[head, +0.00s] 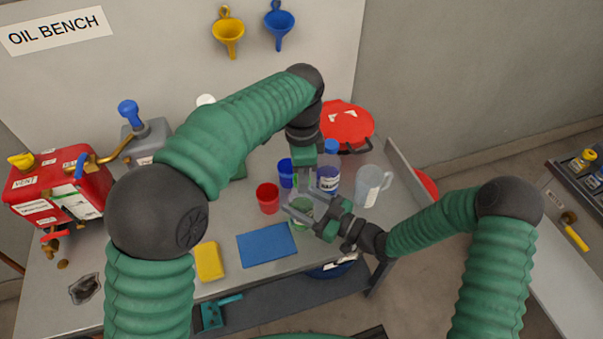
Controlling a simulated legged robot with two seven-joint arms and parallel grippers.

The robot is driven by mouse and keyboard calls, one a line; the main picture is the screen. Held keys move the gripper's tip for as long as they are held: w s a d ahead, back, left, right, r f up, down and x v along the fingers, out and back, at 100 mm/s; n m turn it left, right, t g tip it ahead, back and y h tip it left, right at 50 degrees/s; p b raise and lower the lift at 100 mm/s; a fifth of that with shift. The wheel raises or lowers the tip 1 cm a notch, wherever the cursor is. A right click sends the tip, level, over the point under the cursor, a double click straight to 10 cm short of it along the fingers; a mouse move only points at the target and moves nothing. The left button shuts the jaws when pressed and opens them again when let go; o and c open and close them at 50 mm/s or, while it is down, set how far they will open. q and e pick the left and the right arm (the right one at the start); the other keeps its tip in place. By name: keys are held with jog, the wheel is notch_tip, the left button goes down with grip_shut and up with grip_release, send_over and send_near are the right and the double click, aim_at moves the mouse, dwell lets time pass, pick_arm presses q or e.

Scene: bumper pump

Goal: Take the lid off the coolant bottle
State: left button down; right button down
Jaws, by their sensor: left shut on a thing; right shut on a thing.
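The coolant bottle (302,210), which looks green and translucent, stands near the front right of the bench and is partly hidden by my grippers. My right gripper (305,214) reaches in from the right and is shut around the bottle's body. My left gripper (303,185) points down from above at the bottle's top and is shut on what appears to be the lid. The lid is hidden between the fingers, so I cannot tell whether it is seated or apart from the bottle.
A blue-capped bottle (328,178) and a clear jug (371,186) stand close on the right. A red cup (268,197) and a blue cup (286,172) stand left. A blue mat (266,244) and yellow sponge (209,261) lie in front. A red-lidded container (346,122) is behind.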

pick_arm(q)
jog(key=n, duration=0.6)
jog(key=shift+d+r+n, duration=0.1)
jog(key=shift+d+n, duration=0.15)
jog(key=shift+n, duration=0.05)
jog(key=n, duration=0.9)
jog(key=shift+n, duration=0.3)
jog(key=n, duration=1.1)
jog(key=c, duration=1.3)
grip_release()
jog(key=o, duration=0.3)
jog(key=shift+a, duration=0.15)
